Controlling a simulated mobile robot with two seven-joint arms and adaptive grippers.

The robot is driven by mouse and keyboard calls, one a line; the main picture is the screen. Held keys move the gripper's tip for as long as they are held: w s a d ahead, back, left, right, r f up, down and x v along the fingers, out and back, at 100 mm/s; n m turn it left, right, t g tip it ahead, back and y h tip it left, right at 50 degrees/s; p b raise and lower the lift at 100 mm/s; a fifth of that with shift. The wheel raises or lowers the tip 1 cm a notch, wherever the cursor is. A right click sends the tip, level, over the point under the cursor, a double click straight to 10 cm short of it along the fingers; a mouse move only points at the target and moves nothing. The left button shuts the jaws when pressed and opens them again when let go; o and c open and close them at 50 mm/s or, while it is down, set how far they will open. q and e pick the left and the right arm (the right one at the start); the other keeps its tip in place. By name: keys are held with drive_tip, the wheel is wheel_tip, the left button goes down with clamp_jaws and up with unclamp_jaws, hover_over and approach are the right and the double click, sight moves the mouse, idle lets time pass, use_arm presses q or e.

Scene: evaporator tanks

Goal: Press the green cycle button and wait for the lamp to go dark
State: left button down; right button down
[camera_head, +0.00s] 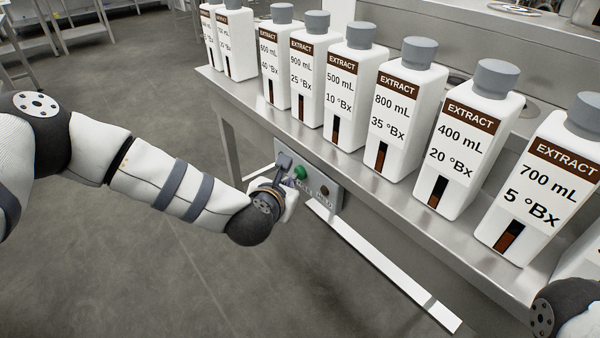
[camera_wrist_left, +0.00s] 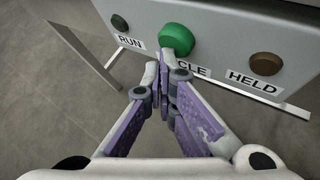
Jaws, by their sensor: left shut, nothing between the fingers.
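The green cycle button (camera_head: 299,173) sits on a grey control panel (camera_head: 333,198) under the front edge of the steel bench. In the left wrist view the green button (camera_wrist_left: 177,39) is above a label partly hidden by my fingers, reading "CLE". My left gripper (camera_wrist_left: 167,68) is shut and empty, its fingertips just below the button; I cannot tell whether they touch it. The RUN lamp (camera_wrist_left: 119,23) looks dark green and unlit. The HELD lamp (camera_wrist_left: 267,66) looks dull brown. My right gripper is out of view; only part of the right arm shows at lower right.
Several white extract bottles (camera_head: 400,105) with grey caps stand in a row along the steel bench (camera_head: 365,190). A pale bar (camera_head: 385,268) runs low beneath the bench. The floor to the left is open.

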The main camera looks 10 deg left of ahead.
use_arm(q)
drive_tip(key=shift+w+d, duration=0.2)
drive_tip(key=shift+w, duration=0.05)
drive_tip(key=shift+r, duration=0.1)
drive_tip(key=shift+s+a, duration=0.1)
drive_tip(key=shift+s, duration=0.15)
drive_tip(key=s+a+p, duration=0.2)
drive_tip(key=s+a, duration=0.1)
drive_tip(key=s, duration=0.1)
drive_tip(key=shift+s+a, duration=0.4)
idle(0.7)
